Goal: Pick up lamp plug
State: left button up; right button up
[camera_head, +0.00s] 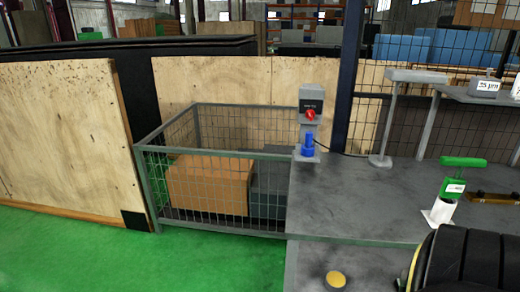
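A blue plug (308,145) stands upright at the foot of a grey post with a switch box (311,103) that carries a red knob. A thin dark cable runs from beside the blue plug to the right along the grey table (350,200). I take this blue piece to be the lamp plug; it is small, and I cannot tell how it is seated. Neither of my grippers shows in the head view.
A wire-mesh cage (210,218) with a cardboard box (208,184) stands left of the table. A green-handled item (462,163) stands in a white holder (440,212) at the right. Grey stands (390,120) rise behind. The table's middle is clear.

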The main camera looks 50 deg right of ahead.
aim_at(309, 135)
jog(key=i, duration=1.15)
jog(key=z, duration=0.9)
jog(key=i, duration=1.45)
jog(key=z, duration=1.35)
